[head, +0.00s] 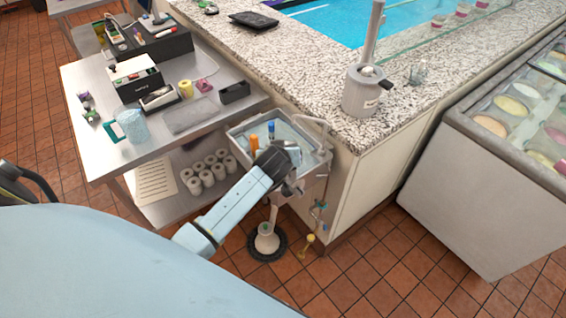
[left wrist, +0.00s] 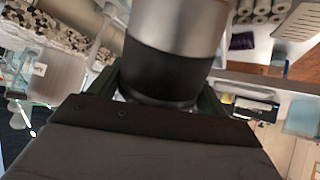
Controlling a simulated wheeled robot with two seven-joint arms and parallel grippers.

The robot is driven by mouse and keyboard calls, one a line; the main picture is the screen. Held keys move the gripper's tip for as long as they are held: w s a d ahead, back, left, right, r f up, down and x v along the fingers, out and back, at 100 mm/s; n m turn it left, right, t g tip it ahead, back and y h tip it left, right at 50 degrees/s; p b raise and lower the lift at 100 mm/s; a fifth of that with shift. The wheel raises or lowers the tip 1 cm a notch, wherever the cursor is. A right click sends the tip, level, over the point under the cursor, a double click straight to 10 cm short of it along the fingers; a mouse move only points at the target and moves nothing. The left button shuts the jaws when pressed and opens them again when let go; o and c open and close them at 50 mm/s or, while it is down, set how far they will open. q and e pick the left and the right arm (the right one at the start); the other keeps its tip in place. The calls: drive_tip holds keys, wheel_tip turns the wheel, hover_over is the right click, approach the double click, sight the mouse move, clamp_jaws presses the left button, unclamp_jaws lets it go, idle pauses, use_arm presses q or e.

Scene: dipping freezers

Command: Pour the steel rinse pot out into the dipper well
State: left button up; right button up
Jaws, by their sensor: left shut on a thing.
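The dipper well (head: 232,131) is a steel basin at the end of the work table, below the stone counter's corner. An orange-handled tool (head: 254,142) and a blue-handled tool (head: 271,130) stand in it. A thin tap (head: 313,121) rises at its right side. My left gripper (head: 283,170) is over the near right part of the well. In the left wrist view it is shut on the steel rinse pot (left wrist: 178,28), a bright cylinder with a black band. In the head view my wrist hides most or all of the pot; its tilt and contents cannot be told. My right gripper is not in view.
The work table (head: 90,95) at the left holds a blue-green jug (head: 130,125), a black box (head: 235,92) and other items. White rolls (head: 208,172) stand on its lower shelf. A grey canister (head: 362,92) stands on the counter. A display freezer (head: 480,170) is at the right.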

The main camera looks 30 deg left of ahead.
use_arm(q)
drive_tip(key=shift+w+r, duration=0.1)
drive_tip(key=shift+w, duration=0.05)
drive_tip(key=shift+w+g+h, duration=0.2)
drive_tip(key=shift+g+h, duration=0.2)
drive_tip(key=shift+s, duration=0.2)
drive_tip(key=shift+f+g, duration=0.2)
drive_tip(key=shift+g, duration=0.1)
drive_tip(key=shift+w+a, duration=0.1)
drive_tip(key=shift+f+g+h, duration=0.2)
drive_tip(key=shift+g+h, duration=0.2)
drive_tip(key=shift+h, duration=0.1)
drive_tip(key=shift+f, duration=0.2)
